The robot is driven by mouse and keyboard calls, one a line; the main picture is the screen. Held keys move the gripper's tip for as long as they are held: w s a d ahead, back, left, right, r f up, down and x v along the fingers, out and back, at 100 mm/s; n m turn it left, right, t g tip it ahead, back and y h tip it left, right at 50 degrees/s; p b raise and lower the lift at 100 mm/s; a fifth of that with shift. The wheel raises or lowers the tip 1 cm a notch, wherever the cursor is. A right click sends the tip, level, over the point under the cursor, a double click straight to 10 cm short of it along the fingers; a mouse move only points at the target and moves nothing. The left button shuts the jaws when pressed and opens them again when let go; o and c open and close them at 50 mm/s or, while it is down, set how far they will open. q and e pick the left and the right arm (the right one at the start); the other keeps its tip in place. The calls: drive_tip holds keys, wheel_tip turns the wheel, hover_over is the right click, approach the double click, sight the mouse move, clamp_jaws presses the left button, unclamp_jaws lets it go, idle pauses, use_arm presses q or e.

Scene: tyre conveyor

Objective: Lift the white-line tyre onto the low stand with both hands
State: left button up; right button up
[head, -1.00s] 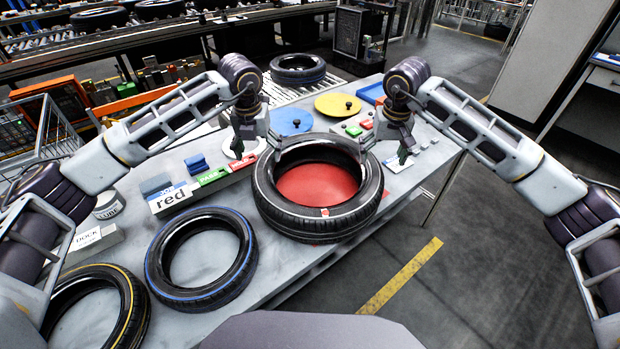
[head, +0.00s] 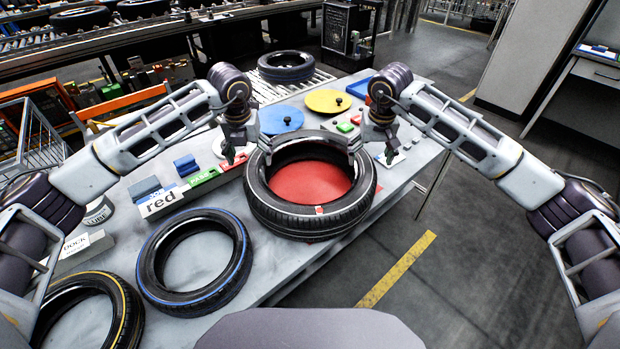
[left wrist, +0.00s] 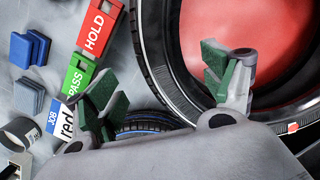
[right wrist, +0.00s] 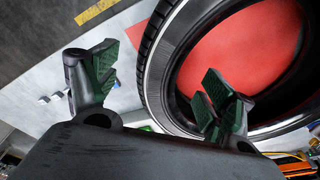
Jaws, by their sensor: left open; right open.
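The white-line tyre (head: 285,222) is black with a thin white line on its upper sidewall. It lies flat on the worktable, and a round red surface (head: 312,184) shows through its hole. I cannot tell whether this red surface is the low stand. My left gripper (head: 250,149) is open at the tyre's far left rim. In the left wrist view (left wrist: 165,90) one finger is over the hole and the other outside the tyre. My right gripper (head: 372,148) is open at the far right rim, its fingers likewise astride the wall in the right wrist view (right wrist: 160,90).
A blue-line tyre (head: 160,285) and a yellow-line tyre (head: 128,325) lie to the left. Beyond are a blue disc (head: 283,118), a yellow disc (head: 325,101) and another tyre (head: 286,68) on rollers. Label blocks, including a "red" sign (head: 161,203), line the left.

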use_arm(q)
drive_tip(key=f, duration=0.3)
drive_tip(key=w+f, duration=0.1)
drive_tip(key=f, duration=0.7)
drive_tip(key=shift+w+f, duration=0.15)
drive_tip(key=shift+w, duration=0.25)
use_arm(e)
drive_tip(key=f, duration=0.3)
drive_tip(key=w+f, duration=0.1)
drive_tip(key=f, duration=0.7)
drive_tip(key=shift+w+f, duration=0.15)
drive_tip(key=shift+w, duration=0.2)
use_arm(q)
drive_tip(key=shift+a, duration=0.1)
clamp_jaws()
use_arm(e)
drive_tip(key=shift+d, duration=0.1)
clamp_jaws()
use_arm(q)
drive_tip(key=shift+w, duration=0.15)
use_arm(e)
drive_tip(key=shift+w, duration=0.15)
